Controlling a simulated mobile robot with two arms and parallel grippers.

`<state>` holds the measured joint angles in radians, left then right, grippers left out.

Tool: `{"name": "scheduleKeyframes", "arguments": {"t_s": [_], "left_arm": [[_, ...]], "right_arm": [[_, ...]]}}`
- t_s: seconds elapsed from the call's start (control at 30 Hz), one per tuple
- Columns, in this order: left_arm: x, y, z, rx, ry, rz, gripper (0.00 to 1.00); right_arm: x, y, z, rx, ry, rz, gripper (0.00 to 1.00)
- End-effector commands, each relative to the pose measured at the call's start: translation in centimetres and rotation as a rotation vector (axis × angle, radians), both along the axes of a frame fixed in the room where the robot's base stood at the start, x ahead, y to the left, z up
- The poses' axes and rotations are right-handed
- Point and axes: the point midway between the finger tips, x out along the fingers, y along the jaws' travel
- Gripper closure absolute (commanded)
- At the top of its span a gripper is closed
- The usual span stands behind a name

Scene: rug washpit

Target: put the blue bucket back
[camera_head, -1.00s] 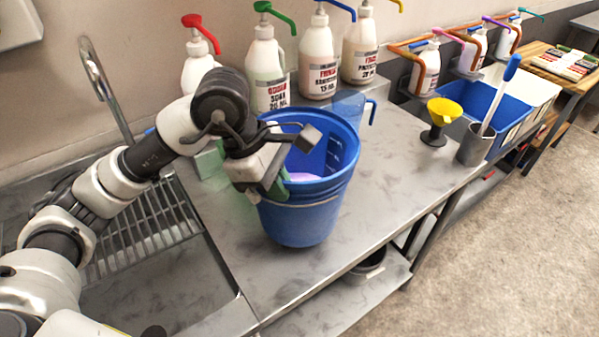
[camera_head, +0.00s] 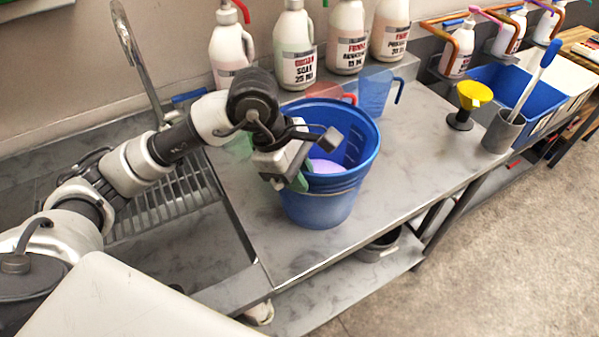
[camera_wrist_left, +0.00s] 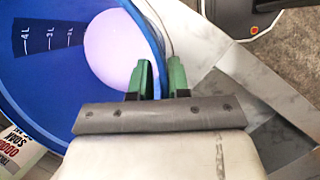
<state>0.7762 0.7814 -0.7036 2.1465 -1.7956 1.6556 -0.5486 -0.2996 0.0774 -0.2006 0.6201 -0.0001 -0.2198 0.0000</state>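The blue bucket (camera_head: 320,205) is upright at the steel counter (camera_head: 420,160), with a pale lilac content inside; it also shows in the wrist view (camera_wrist_left: 65,75), with level marks on its inner wall. I cannot tell whether its base touches the counter. My left gripper (camera_head: 299,182) is at the bucket's near left rim. In the wrist view its green fingers (camera_wrist_left: 162,78) straddle the rim, one inside and one outside, closed on it with little gap. My right gripper is not in view.
Several pump bottles (camera_head: 297,50) stand along the wall. A red jug (camera_head: 332,92) and a blue jug (camera_head: 375,92) are behind the bucket. A yellow funnel (camera_head: 473,95) and a grey cup (camera_head: 502,132) with a brush stand right. The sink (camera_head: 170,245) is left. The counter right of the bucket is clear.

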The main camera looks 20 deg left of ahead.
Motion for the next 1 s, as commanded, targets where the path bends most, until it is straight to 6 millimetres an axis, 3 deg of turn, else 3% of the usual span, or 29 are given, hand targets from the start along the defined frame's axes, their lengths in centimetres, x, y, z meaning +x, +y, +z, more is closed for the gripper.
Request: {"name": "scheduleKeyframes", "arguments": {"t_s": [0.1,0.47,1.0], "left_arm": [[0.0,0.0,0.0,0.000,0.000,0.000,0.70],[0.0,0.2,0.6,0.000,-0.003,0.001,0.70],[-0.7,4.1,10.0,0.001,-0.003,0.001,0.70]], "right_arm": [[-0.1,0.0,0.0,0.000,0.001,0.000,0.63],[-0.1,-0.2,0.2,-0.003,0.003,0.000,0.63],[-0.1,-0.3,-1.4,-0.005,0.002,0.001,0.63]]}}
